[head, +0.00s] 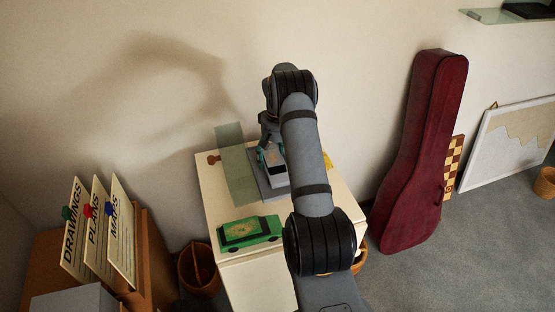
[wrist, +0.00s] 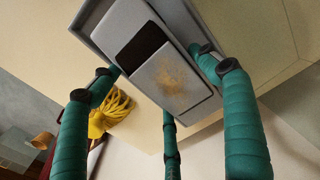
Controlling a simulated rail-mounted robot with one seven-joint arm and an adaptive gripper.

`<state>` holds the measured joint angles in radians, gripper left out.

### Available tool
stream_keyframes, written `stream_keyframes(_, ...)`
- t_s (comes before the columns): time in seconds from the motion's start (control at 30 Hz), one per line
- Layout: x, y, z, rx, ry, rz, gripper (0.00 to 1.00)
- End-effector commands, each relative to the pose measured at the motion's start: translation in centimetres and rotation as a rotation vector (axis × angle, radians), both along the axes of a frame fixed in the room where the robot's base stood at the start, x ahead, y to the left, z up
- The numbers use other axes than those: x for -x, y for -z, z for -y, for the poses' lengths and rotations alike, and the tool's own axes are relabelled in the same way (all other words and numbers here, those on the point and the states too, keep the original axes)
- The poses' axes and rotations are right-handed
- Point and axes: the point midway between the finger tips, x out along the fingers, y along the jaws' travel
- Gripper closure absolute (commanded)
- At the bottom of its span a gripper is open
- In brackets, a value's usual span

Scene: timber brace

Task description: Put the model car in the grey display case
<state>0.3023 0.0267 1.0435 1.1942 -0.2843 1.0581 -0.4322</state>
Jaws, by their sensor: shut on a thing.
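A pale grey model car (head: 277,170) with a dark window is held in my gripper (head: 271,156), at the grey display case (head: 267,190) on the white cabinet. In the wrist view the teal fingers close around the car (wrist: 180,80), which shows a brown speckled patch. The case's grey wall (wrist: 88,20) shows beside and behind the car. The car overlaps the case in both views; whether it touches the case floor cannot be told. A green model car (head: 250,232) stands at the cabinet's front left. My arm hides part of the case's right side.
A translucent greenish panel (head: 235,160) stands left of the case, with a brown knobbed thing (head: 213,159) beyond it. A yellow tasselled thing (wrist: 112,112) is near the case. The cabinet top (head: 222,203) has bare room between panel and green car. A red instrument case (head: 425,150) leans at right.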

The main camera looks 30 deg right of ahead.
Motion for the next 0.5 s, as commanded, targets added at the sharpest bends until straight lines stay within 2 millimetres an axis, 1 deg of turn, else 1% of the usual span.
stream_keyframes(0.5,-0.04,0.32,0.01,0.000,0.000,0.001,0.61)
